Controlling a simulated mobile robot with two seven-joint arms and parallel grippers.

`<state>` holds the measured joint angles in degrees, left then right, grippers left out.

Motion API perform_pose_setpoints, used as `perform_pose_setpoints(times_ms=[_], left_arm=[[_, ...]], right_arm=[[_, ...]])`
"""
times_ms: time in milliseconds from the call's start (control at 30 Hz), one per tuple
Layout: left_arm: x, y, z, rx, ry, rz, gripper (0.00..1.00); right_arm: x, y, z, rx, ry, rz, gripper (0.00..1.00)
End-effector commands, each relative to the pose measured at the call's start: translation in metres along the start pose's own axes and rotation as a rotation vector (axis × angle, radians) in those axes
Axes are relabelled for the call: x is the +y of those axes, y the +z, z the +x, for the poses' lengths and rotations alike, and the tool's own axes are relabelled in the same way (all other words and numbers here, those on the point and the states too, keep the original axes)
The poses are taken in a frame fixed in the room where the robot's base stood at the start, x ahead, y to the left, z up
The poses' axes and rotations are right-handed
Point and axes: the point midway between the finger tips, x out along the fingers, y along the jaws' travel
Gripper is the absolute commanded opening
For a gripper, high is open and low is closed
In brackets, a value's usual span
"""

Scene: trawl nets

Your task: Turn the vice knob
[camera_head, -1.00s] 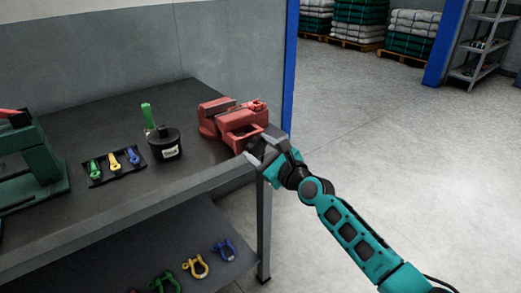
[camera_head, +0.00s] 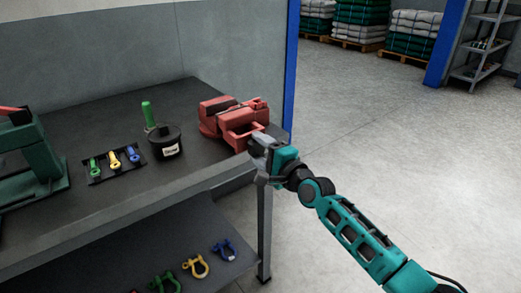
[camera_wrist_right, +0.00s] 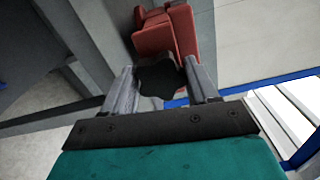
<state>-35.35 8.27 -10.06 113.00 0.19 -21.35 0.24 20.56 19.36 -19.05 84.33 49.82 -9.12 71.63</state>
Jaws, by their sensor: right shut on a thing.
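The red vice (camera_head: 232,119) sits at the right end of the dark workbench in the head view. It also shows in the right wrist view (camera_wrist_right: 170,33). Its dark lobed knob (camera_wrist_right: 157,80) shows in the wrist view, on the side of the vice facing my gripper. My right gripper (camera_head: 262,146) is at the bench's front right corner, in front of the vice. In the wrist view its two grey fingers (camera_wrist_right: 157,88) are on either side of the knob, shut on it. In the head view the fingers mostly hide the knob. My left gripper is not in view.
On the workbench (camera_head: 110,120) stand a black labelled container (camera_head: 165,145), a green-handled tool (camera_head: 148,114), a tray of coloured shackles (camera_head: 115,163) and a green machine (camera_head: 32,165). More shackles lie on the lower shelf (camera_head: 150,250). The floor (camera_head: 400,150) to the right is clear.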

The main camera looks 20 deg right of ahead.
Motion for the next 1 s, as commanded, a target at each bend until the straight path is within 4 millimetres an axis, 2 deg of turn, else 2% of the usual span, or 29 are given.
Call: perform_pose_setpoints(times_ms=[1000], left_arm=[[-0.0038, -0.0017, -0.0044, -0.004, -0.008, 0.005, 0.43]], right_arm=[[-0.0011, -0.002, 0.0016, 0.003, -0.009, -0.969, 0.28]])
